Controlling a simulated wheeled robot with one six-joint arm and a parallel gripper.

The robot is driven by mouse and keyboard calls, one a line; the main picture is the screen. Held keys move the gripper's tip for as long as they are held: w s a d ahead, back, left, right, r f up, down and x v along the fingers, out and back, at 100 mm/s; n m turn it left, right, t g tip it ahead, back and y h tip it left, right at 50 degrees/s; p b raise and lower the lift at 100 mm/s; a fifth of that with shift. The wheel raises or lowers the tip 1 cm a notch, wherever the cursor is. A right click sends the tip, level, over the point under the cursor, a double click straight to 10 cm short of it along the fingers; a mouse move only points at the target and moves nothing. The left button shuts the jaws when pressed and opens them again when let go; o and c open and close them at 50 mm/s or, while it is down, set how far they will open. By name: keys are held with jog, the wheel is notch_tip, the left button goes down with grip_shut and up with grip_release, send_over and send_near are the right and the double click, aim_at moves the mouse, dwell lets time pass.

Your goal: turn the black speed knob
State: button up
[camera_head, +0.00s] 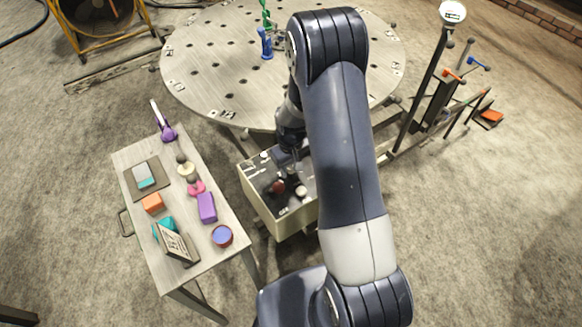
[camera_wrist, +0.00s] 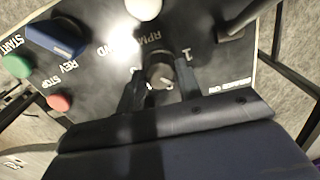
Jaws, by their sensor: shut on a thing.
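The control box (camera_head: 262,218) stands below the round table, with a dark sloped panel that fills much of the wrist view (camera_wrist: 105,65). The black speed knob (camera_wrist: 160,72) sits on the panel beside the RPM lettering. My gripper (camera_wrist: 161,80) is shut on this knob, one finger on each side of it. In the head view my gripper (camera_head: 291,168) reaches down to the panel, and I cannot make out the knob there.
The wrist view shows a blue switch (camera_wrist: 57,37), a green START button (camera_wrist: 16,66), a red STOP button (camera_wrist: 59,102) and a white ball (camera_wrist: 143,9) near the knob. A side table (camera_head: 190,253) with several objects stands left of the box. The round perforated table (camera_head: 205,65) is behind.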

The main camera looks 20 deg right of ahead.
jog(key=m+b, duration=0.3)
jog(key=m, duration=0.3)
jog(key=shift+f+m, duration=0.1)
jog(key=shift+m, duration=0.2)
jog(key=m+b, duration=0.2)
jog(key=m, duration=0.4)
jog(key=m+b, duration=0.1)
jog(key=m, duration=0.6)
jog(key=shift+m+b, duration=0.3)
jog(key=m, duration=0.5)
jog(key=shift+m+b, duration=0.35)
jog(key=shift+m, duration=0.35)
jog(key=o, duration=1)
jog(key=shift+r, duration=0.2)
